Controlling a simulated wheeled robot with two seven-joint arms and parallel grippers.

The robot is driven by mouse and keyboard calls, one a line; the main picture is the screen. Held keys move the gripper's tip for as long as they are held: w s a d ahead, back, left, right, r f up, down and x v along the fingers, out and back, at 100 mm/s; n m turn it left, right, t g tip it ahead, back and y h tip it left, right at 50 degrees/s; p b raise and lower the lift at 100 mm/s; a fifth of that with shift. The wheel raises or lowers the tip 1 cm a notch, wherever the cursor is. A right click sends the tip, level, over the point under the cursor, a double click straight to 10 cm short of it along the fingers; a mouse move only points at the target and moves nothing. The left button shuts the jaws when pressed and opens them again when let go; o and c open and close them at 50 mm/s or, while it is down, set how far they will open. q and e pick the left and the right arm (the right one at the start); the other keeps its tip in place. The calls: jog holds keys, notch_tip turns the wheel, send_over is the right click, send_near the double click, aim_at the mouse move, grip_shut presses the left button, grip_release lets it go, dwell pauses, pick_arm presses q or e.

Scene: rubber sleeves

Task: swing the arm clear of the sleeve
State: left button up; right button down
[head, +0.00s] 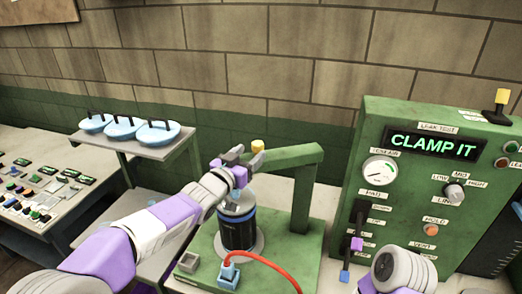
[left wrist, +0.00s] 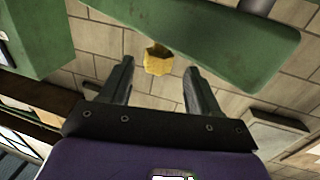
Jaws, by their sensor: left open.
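The sleeve (head: 238,232) is a dark upright cylinder with a blue band, standing on a round plate of the green fixture. The green swing arm (head: 285,156) reaches left from its post, with a yellow knob (head: 257,146) at its end, over or close to the sleeve's top. My left gripper (head: 246,158) is open beside the knob, above the sleeve, and hides part of the sleeve's top. In the left wrist view, the yellow knob (left wrist: 158,60) shows between the open fingertips, with the green arm (left wrist: 225,35) behind; contact cannot be told.
A green test panel (head: 350,170) with a display (head: 434,146) reading "CLAMP IT" stands at the right. A red hose (head: 275,264) runs from a blue fitting (head: 229,272) at the fixture's front. Blue lidded discs (head: 158,133) sit on a shelf at left.

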aim_at(261, 143)
pick_arm(q)
jog(key=shift+w+d+r, duration=0.2)
jog(key=shift+d, duration=0.1)
jog(key=shift+p+x, duration=0.95)
jog(key=shift+x, duration=2.2)
grip_shut()
